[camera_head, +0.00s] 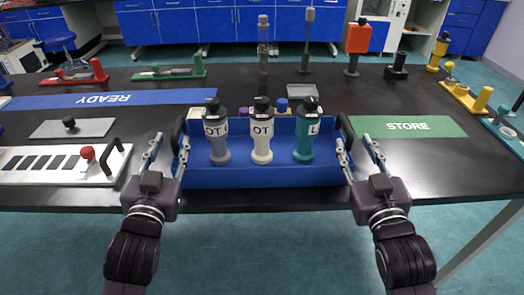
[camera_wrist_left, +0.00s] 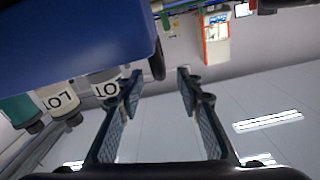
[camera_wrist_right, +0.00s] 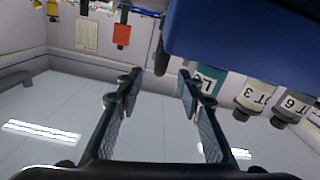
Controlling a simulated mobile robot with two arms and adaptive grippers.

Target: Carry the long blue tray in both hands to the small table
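The long blue tray (camera_head: 265,176) rests on the near edge of the black bench, with a black handle at each end. It holds three labelled bottles: a grey one (camera_head: 216,135), a cream one (camera_head: 262,138) and a teal one (camera_head: 304,140). My left gripper (camera_head: 169,150) is open and empty at the tray's left handle (camera_head: 178,134). In the left wrist view that handle (camera_wrist_left: 158,62) shows just beyond the parted fingertips. My right gripper (camera_head: 358,150) is open and empty at the right handle (camera_head: 347,131), which shows beyond its fingertips (camera_wrist_right: 160,58). The small table is not identifiable.
Several fixtures stand along the back and right.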

